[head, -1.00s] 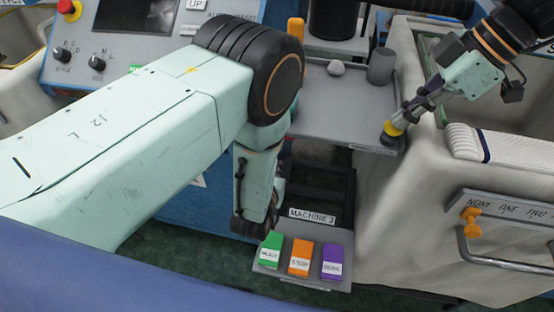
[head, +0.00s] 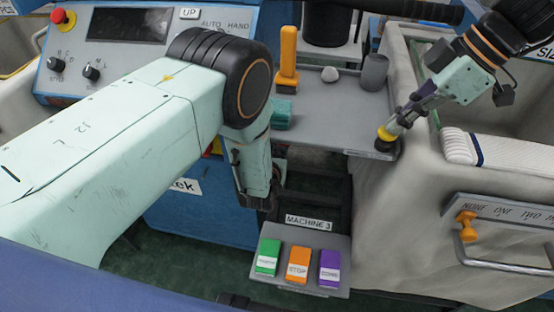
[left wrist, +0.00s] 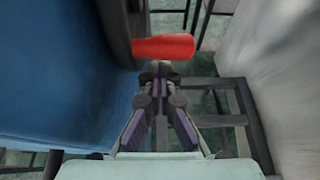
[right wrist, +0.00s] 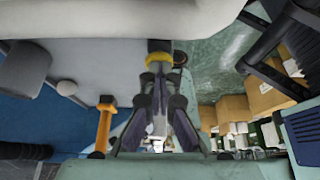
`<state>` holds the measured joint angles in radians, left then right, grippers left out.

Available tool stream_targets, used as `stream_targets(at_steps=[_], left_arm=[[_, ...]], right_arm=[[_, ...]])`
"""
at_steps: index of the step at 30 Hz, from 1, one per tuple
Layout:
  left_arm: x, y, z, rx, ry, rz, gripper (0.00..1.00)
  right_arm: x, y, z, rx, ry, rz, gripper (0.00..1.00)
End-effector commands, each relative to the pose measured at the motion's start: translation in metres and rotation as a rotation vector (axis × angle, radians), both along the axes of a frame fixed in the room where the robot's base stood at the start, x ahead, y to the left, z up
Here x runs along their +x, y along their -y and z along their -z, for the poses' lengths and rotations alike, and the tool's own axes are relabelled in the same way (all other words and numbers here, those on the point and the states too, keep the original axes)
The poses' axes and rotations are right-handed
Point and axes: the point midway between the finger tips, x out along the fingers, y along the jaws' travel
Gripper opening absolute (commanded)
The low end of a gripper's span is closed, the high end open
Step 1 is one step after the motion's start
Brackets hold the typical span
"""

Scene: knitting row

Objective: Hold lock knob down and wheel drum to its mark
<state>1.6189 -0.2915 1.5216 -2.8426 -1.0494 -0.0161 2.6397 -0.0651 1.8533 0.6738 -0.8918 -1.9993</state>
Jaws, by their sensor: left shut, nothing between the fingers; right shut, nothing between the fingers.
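A yellow knob (head: 386,133) sits at the front right corner of the grey tray; I take it for the lock knob. My right gripper (head: 397,124) is shut with its fingertips at the knob, which also shows past them in the right wrist view (right wrist: 159,60). I cannot tell how far the knob is pressed. My left gripper (head: 260,203) is shut and empty, pointing down beside the blue machine, above the button box. In the left wrist view a red handle (left wrist: 163,47) lies just beyond its fingertips, beside a dark curved rim (left wrist: 117,32). The drum's mark is not visible.
The button box (head: 300,262) with green, orange and purple buttons stands below my left gripper. The grey tray (head: 335,110) holds an orange-handled tool (head: 288,62), a teal block (head: 282,114) and a grey cylinder (head: 374,72).

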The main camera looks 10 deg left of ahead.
Motion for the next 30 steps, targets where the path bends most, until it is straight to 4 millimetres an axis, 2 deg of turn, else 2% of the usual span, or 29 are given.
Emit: stream_targets(at_steps=[4, 15, 23, 30], left_arm=[[0.0, 0.0, -0.006, 0.001, 0.0, 0.0, 0.0], [0.0, 0.0, -0.008, 0.0, 0.0, 0.0, 0.0], [0.0, 0.0, -0.027, 0.0, 0.002, 0.0, 0.0], [0.0, 0.0, -0.027, -0.001, 0.001, 0.0, 0.0]], right_arm=[[-0.001, 0.0, 0.002, -0.003, -0.003, 0.0, 0.0], [-0.001, 0.0, 0.002, -0.003, -0.003, 0.0, 0.0], [-0.001, 0.0, 0.002, -0.003, -0.003, 0.0, 0.0], [-0.001, 0.0, 0.002, -0.003, -0.003, 0.0, 0.0]])
